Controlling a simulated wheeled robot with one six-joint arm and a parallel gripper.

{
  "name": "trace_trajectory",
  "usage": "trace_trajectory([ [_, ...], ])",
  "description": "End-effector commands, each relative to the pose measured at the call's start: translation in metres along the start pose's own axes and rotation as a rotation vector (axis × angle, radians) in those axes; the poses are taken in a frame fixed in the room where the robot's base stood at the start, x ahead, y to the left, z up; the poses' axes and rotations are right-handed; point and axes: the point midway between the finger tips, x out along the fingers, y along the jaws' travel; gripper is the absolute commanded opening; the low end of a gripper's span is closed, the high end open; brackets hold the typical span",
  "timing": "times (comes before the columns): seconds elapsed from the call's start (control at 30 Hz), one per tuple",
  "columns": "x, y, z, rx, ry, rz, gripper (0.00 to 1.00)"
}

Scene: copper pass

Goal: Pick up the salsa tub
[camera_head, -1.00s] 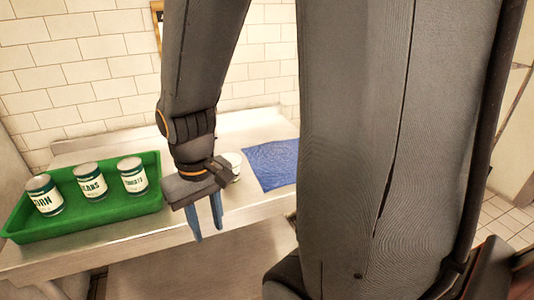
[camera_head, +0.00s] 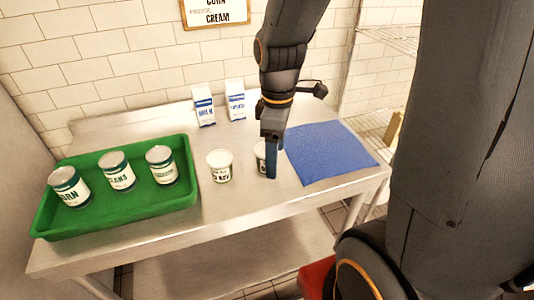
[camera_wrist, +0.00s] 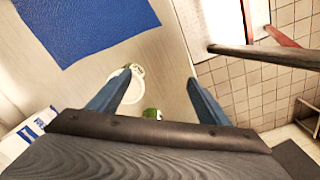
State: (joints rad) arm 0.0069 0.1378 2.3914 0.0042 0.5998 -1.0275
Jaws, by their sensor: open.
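Two white tubs with green-marked labels stand on the steel table. One tub (camera_head: 220,167) is in the open, left of my gripper. The other tub (camera_head: 260,151) is partly hidden behind my fingers, beside the blue cloth. I cannot read either label well enough to tell which is salsa. My gripper (camera_head: 272,162) points down, open and empty, in front of the right tub. In the wrist view my gripper (camera_wrist: 161,80) shows spread fingers. A white-rimmed tub (camera_wrist: 134,84) is partly behind the left finger, and a green patch (camera_wrist: 152,114) shows above the palm edge.
A green tray (camera_head: 120,222) with three cans stands on the left of the table (camera_head: 225,215). Two cartons (camera_head: 203,110) (camera_head: 235,102) stand at the back. A blue cloth (camera_head: 330,152) lies on the right. Wire shelves (camera_head: 388,42) stand beyond the table's right end.

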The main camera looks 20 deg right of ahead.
Motion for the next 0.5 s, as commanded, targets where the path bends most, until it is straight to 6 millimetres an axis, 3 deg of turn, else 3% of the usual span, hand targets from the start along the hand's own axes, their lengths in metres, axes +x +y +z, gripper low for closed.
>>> trace_trajectory([
  [0.3,-0.019,0.033,-0.022,-0.741,-0.003,-0.007,0.71],
  [0.5,-0.026,0.05,-0.034,-1.146,-0.002,-0.012,0.71],
])
